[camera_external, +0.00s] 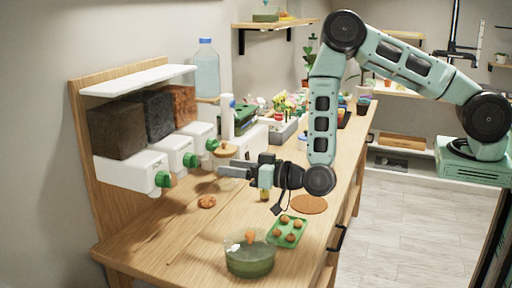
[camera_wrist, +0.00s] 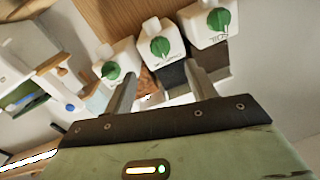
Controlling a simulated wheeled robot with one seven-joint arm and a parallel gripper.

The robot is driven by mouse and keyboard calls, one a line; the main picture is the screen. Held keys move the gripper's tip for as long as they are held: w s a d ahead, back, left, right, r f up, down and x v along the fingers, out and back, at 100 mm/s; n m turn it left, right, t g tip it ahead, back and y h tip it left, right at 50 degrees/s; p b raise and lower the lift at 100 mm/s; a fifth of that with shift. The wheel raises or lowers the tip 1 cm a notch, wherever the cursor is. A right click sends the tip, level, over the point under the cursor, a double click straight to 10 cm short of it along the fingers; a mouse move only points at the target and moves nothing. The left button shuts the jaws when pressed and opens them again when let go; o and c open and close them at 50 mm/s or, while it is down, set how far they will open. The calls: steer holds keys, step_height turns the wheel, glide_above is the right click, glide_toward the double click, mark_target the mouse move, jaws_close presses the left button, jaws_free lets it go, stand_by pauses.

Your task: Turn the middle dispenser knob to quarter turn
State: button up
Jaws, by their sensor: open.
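The dispenser is a row of three white units on a wooden back panel, each with a green knob. The middle knob (camera_external: 190,160) sits between the near knob (camera_external: 163,179) and the far knob (camera_external: 211,145). In the wrist view the middle knob (camera_wrist: 160,46) shows between and beyond my fingers, its grip bar upright or slightly tilted; its exact angle is hard to tell. My gripper (camera_external: 220,171) is open and empty, pointing left at the dispenser. Its fingertips are a short gap from the middle knob, not visibly touching it. The wrist view shows both fingers (camera_wrist: 161,72) apart.
Dark and reddish-brown blocks (camera_external: 116,130) stand above the units, under a white shelf (camera_external: 138,80). A glass pot (camera_external: 250,262), a green tray (camera_external: 273,238) with orange balls and an orange disc (camera_external: 309,204) lie on the wooden table. The table's front left is clear.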

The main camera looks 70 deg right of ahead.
mark_target(197, 162)
steer(key=w+p, duration=0.1)
steer(key=w, duration=0.5)
steer(key=w+p, duration=0.1)
steer(key=w, duration=0.2)
steer(key=shift+w+a+p, duration=0.25)
steer(key=shift+a+p, duration=0.1)
steer(key=c, duration=1)
